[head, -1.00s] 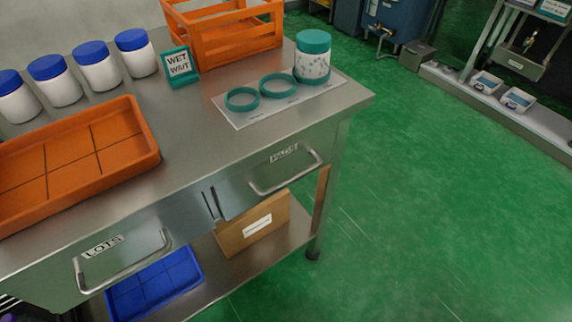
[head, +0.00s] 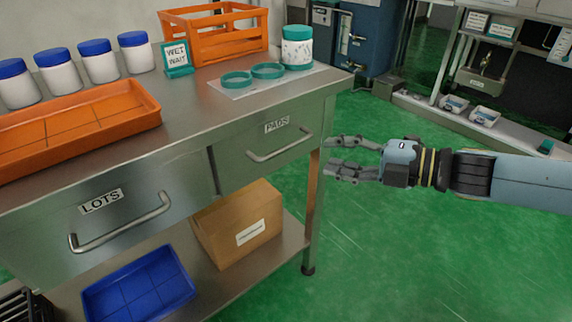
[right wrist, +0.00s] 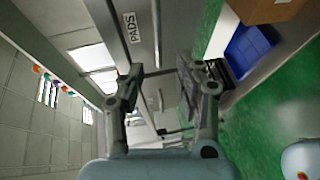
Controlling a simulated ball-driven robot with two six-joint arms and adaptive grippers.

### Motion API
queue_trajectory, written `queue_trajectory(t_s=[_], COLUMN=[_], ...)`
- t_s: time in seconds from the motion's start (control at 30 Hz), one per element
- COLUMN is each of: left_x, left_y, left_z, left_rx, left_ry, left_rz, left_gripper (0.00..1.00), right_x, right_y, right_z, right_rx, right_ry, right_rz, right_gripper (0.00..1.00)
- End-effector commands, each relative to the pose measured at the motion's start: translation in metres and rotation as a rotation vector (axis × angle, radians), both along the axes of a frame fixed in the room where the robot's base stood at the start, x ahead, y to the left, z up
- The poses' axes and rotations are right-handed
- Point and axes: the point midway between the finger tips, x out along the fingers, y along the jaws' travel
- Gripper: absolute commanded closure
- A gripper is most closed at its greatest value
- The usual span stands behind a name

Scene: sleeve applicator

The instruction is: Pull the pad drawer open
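The pad drawer (head: 240,148) is at the right end of the steel table's front, marked by a "PADS" label (head: 277,125). Its front looks flush with the table, so it appears closed. Its bar handle (head: 281,150) is bare and nothing grips it. My right gripper (head: 328,157) is open and empty, to the right of the handle and apart from it, with fingers pointing left. In the right wrist view the open fingers (right wrist: 160,80) show below the "PADS" label (right wrist: 132,27). My left gripper is not in view.
A second drawer, with a "LOTS" label (head: 101,201), sits to the left. An orange tray (head: 150,118), an orange crate (head: 215,50) and a teal-lidded jar (head: 297,48) stand on the table. A cardboard box (head: 225,238) is on the lower shelf. Green floor is clear at right.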

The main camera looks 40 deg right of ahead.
Motion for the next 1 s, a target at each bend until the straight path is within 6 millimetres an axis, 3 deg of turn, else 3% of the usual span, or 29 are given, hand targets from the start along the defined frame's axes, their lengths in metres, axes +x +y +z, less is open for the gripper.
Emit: queue_trajectory(t_s=[0.1, 0.17, 0.57, 0.77, 1.0], left_x=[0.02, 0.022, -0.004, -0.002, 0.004], left_y=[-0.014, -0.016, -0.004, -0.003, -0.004], left_z=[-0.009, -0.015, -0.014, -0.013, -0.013], left_rx=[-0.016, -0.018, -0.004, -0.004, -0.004], left_ry=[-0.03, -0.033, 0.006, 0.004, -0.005], left_rz=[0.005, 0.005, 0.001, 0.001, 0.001], left_gripper=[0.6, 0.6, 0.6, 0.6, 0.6], right_x=[0.01, 0.018, 0.066, 0.087, 0.092], right_y=[0.006, 0.009, 0.033, 0.044, 0.047], right_z=[-0.003, -0.005, -0.01, -0.015, -0.017], right_rx=[0.004, 0.003, 0.01, 0.009, 0.006], right_ry=[-0.004, -0.004, -0.004, -0.003, 0.0], right_rz=[0.0, -0.003, -0.009, -0.008, -0.006], right_gripper=[0.66, 0.66, 0.66, 0.66, 0.66])
